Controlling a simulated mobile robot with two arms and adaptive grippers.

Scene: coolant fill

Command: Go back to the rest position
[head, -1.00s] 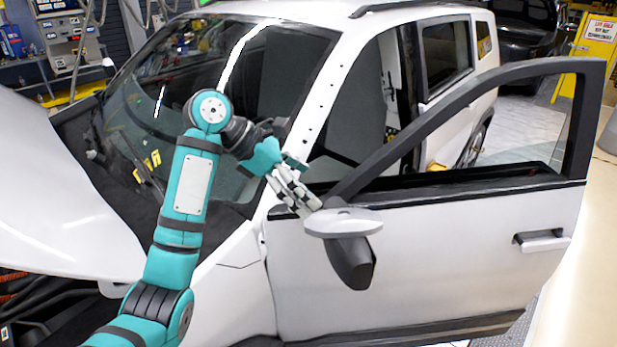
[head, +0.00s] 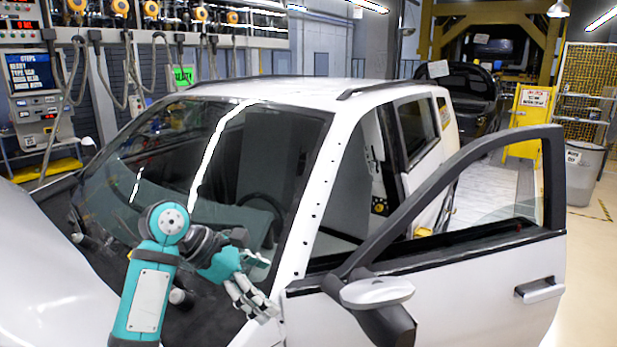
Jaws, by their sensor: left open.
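My left gripper (head: 262,288) is at the end of my teal and black left arm, which comes up from the lower left. Its grey fingers are apart and nothing shows between them. In the picture it lies over the lower windshield corner of the white car (head: 305,195), left of the side mirror (head: 377,292). I cannot tell whether it touches the car. My right gripper is not in view.
The front car door (head: 470,290) stands wide open at the right. A control panel (head: 35,85) with hanging hoses is at the back left. Bare floor lies at the far right.

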